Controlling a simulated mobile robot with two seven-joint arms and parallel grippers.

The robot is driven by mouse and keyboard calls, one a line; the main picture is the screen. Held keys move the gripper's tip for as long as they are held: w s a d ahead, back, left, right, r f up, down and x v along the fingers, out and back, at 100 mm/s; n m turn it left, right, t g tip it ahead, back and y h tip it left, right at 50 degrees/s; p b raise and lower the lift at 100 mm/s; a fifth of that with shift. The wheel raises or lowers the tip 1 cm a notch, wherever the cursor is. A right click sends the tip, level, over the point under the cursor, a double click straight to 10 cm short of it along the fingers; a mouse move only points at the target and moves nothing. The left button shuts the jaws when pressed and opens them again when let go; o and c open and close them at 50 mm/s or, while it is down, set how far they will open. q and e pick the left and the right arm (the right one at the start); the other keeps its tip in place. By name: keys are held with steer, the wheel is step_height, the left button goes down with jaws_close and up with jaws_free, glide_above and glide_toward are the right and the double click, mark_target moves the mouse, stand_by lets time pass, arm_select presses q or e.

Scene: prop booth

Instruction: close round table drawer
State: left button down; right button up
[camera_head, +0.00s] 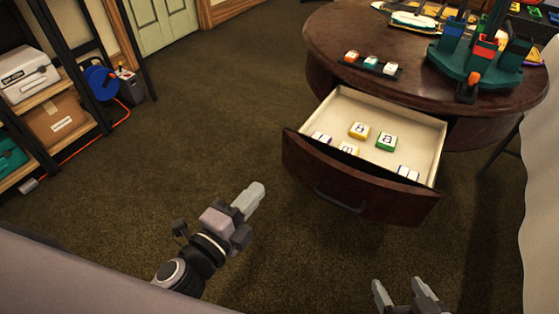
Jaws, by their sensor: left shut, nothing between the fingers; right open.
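The round table (345,40) is dark brown wood and stands at the upper right. Its drawer (300,158) is pulled well out towards me, with a curved dark front and a dark handle (338,199). Several letter blocks lie inside the drawer, among them a yellow one (358,130) and a green one (386,142). My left gripper (254,194) is shut and empty, left of the drawer front and apart from it. My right gripper (402,288) is open and empty at the bottom edge, nearer to me than the drawer front.
On the tabletop are a small dark rack with coloured blocks (371,64) and a green stand with coloured holders (470,65). A shelf unit with a cardboard box (58,122) stands at the left. A white cloth-like surface (540,180) borders the right. The carpet left of the drawer is clear.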

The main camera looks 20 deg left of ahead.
arm_select(q)
steer(key=m, duration=0.1)
glide_toward(298, 141)
steer(key=x, duration=0.6)
steer(key=shift+s+f, duration=0.1)
steer(key=shift+w+d, duration=0.15)
steer(key=shift+w, duration=0.35)
arm_select(e)
steer(key=shift+w+a+f, duration=0.2)
steer(key=shift+w+f, duration=0.05)
steer(key=shift+f, duration=0.1)
arm_select(q)
steer(key=shift+w, duration=0.1)
